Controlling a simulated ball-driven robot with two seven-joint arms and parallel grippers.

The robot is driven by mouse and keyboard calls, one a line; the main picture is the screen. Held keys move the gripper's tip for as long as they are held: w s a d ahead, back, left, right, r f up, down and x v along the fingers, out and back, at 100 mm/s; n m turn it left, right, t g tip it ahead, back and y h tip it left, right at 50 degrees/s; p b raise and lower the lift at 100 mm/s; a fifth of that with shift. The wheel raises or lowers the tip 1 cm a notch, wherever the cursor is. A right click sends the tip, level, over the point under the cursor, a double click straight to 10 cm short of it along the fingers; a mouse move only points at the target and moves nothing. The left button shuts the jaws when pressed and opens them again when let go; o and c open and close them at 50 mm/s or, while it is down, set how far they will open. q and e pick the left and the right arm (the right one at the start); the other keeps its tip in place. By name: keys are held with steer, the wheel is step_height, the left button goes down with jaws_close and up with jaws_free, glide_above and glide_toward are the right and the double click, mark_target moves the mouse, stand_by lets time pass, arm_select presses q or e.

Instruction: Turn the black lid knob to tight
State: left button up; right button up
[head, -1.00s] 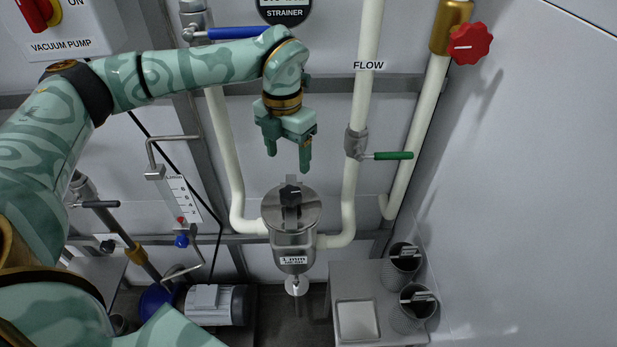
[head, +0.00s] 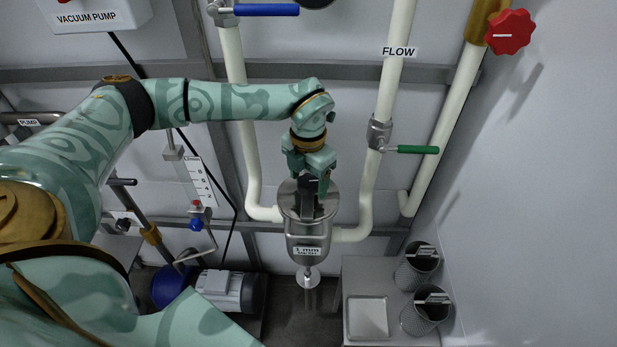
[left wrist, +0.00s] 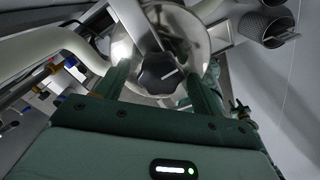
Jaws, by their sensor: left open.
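The black lid knob (left wrist: 160,74) sits on the steel strainer lid (left wrist: 190,35), with a white pointer line on its face. In the head view the steel strainer pot (head: 308,232) hangs between two white pipes, and the knob (head: 307,184) is largely covered by my gripper. My left gripper (head: 308,188) points down at the lid. In the left wrist view its two fingers (left wrist: 160,88) are open, one on each side of the knob, with gaps between them and it. My right gripper is not in view.
A green-handled valve (head: 410,149) is on the right pipe and a blue-handled valve (head: 265,10) is at the top left. A red knob (head: 508,32) is at the upper right. Below right, a bench (head: 350,265) holds a tray and two mesh baskets (head: 418,262).

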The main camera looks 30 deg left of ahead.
arm_select(q)
steer(key=c, duration=1)
